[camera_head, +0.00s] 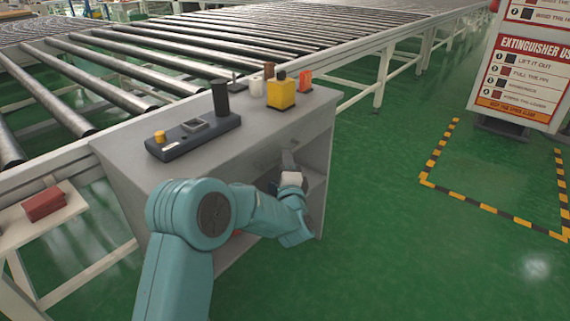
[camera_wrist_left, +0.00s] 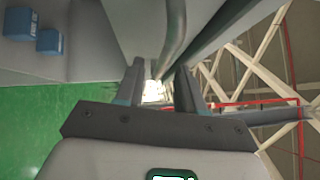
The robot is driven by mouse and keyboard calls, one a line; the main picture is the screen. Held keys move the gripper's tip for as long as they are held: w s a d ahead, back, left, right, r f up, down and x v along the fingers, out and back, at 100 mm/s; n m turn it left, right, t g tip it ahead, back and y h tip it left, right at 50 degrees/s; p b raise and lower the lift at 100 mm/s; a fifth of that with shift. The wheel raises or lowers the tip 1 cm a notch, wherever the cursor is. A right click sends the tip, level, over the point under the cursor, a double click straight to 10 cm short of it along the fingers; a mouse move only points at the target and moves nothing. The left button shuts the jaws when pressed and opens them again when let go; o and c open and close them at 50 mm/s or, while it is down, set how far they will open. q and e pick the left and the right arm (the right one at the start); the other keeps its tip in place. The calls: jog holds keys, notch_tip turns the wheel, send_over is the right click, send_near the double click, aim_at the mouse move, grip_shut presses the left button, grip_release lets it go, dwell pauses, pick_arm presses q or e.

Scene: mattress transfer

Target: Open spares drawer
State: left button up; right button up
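The grey cabinet (camera_head: 120,165) stands beside the roller conveyor, and my left arm covers much of its front. The drawer front is mostly hidden in the head view, and I cannot tell whether it is fully shut. My left gripper (camera_head: 289,162) is at the upper part of that front, below the top's edge. In the left wrist view, the two fingers of my left gripper (camera_wrist_left: 160,88) are apart. A curved grey bar handle (camera_wrist_left: 176,35) lies in line with the gap between them; contact is not clear. My right gripper is out of view.
A dark control box (camera_head: 195,137), a yellow block (camera_head: 281,96) and several small items stand on the cabinet top. Two blue boxes (camera_wrist_left: 49,42) sit on a grey surface in the wrist view. Green floor to the right is free up to an extinguisher sign (camera_head: 525,75).

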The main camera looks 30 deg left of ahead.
pick_arm(q)
jog(key=shift+x, duration=0.75)
grip_shut()
jog(key=shift+d, duration=0.1)
